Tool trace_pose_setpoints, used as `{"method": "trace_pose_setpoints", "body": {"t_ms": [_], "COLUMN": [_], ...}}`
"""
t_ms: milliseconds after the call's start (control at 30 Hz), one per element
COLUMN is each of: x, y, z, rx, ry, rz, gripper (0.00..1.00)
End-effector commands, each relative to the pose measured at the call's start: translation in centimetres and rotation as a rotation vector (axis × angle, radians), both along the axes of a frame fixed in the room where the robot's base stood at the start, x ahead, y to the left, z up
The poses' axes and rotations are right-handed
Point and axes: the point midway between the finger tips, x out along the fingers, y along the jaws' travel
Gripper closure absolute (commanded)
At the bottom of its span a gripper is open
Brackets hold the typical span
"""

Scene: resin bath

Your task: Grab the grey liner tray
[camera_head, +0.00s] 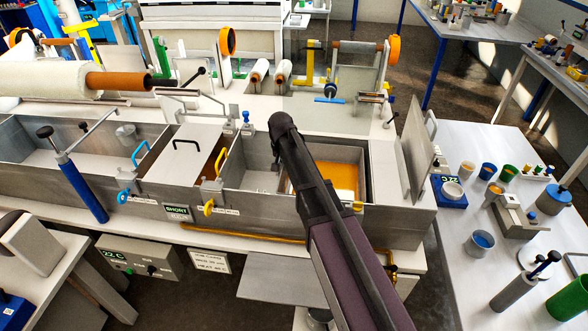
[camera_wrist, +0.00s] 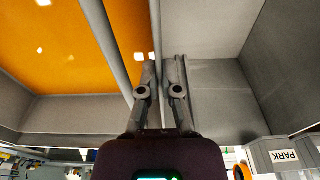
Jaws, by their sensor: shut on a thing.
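The grey liner tray (camera_head: 342,152) sits in the right end of the long metal bath, with orange resin (camera_head: 342,176) showing inside its walls. My gripper (camera_head: 276,163) is at the tray's left side in the head view, partly hidden by my own arm. In the wrist view my gripper (camera_wrist: 166,68) has its two fingers close together on a thin grey rim (camera_wrist: 156,25) beside the resin (camera_wrist: 50,50). The tray's near left part is hidden by my arm in the head view.
An upright grey plate (camera_head: 417,155) stands at the bath's right end. A lidded section (camera_head: 180,155) with a black handle is to the left. A post with a PARK label (camera_wrist: 284,156) is close by. The right table (camera_head: 470,280) holds cups and tools.

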Motion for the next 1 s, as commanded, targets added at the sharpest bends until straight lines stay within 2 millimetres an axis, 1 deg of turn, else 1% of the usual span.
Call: {"method": "trace_pose_setpoints", "body": {"t_ms": [167,367,567,1000], "x": [0.0,0.0,0.0,0.0], "y": [0.0,0.0,0.0,0.0], "z": [0.7,2.2,4.2,9.4], "rx": [0.000,0.000,0.000,0.000], "ry": [0.000,0.000,0.000,0.000], "rz": [0.000,0.000,0.000,0.000], "gripper": [1.00,1.00,1.00,1.00]}}
